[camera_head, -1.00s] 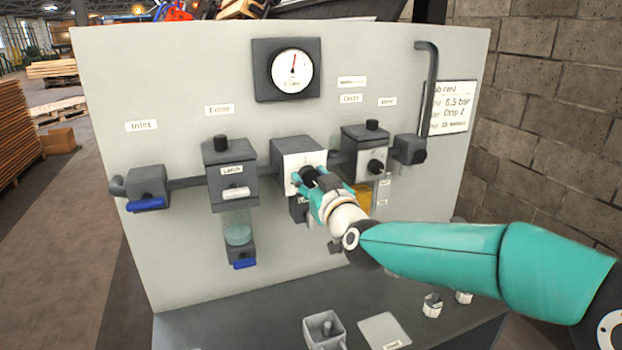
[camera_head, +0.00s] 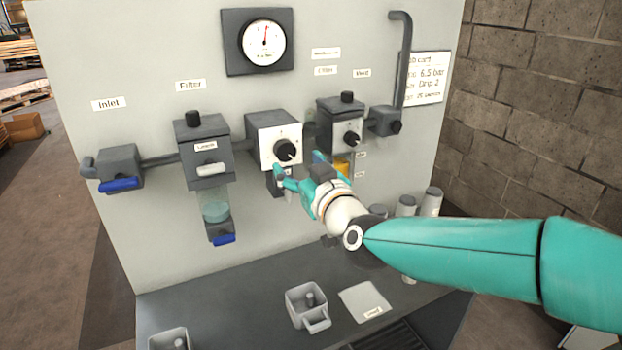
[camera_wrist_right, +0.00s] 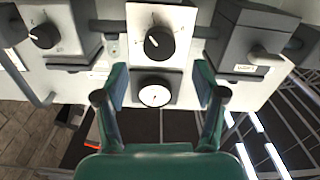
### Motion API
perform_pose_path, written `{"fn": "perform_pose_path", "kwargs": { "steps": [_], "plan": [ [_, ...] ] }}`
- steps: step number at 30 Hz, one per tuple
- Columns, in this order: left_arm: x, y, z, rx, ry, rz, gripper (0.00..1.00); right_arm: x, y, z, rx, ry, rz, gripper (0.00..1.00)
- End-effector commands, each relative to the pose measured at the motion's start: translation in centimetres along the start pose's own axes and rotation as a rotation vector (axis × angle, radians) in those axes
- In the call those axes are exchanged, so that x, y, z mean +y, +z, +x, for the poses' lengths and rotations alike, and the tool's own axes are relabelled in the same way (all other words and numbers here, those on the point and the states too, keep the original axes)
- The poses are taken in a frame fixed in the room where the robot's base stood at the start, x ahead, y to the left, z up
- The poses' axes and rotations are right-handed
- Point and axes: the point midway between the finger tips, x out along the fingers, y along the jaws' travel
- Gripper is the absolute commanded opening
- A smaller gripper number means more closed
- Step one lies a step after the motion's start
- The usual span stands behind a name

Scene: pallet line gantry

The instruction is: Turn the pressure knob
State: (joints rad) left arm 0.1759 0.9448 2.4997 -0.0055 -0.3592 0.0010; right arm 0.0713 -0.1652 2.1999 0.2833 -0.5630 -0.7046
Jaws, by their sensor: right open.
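The pressure knob (camera_head: 286,151) is a round black knob with a pale pointer mark, on the white-faced regulator box (camera_head: 265,128) in the middle of the panel. The mark points toward the lower right in the head view. My right gripper (camera_head: 298,165) is open and empty, just in front of and below the knob, apart from it. In the right wrist view the knob (camera_wrist_right: 158,43) lies beyond the spread fingertips of the gripper (camera_wrist_right: 161,78). The dial gauge (camera_head: 264,42) above has a red needle pointing nearly straight up. My left gripper is not in view.
Left of the regulator are the filter box (camera_head: 203,160) and the inlet valve (camera_head: 120,170) with blue lever. Right is the lubricator box (camera_head: 341,112) with a smaller black knob (camera_head: 347,138). A grey cup (camera_head: 307,303) and pale plate (camera_head: 366,303) sit on the bench (camera_head: 250,300).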

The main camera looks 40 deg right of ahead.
Motion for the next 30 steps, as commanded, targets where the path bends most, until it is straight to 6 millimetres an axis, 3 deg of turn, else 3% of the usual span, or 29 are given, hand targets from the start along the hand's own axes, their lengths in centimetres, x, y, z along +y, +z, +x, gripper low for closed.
{"fn": "perform_pose_path", "kwargs": {
  "steps": [3, 10, 30],
  "plan": [
    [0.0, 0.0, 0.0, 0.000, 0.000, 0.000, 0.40, 0.0, -0.1, -2.4, 0.002, 0.000, 0.001, 0.70],
    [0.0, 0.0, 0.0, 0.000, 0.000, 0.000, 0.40, 0.0, 0.0, -5.1, 0.001, 0.000, 0.000, 0.70],
    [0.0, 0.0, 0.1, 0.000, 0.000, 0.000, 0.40, 0.0, 0.1, -5.5, 0.000, 0.000, 0.001, 0.70]
  ]
}}
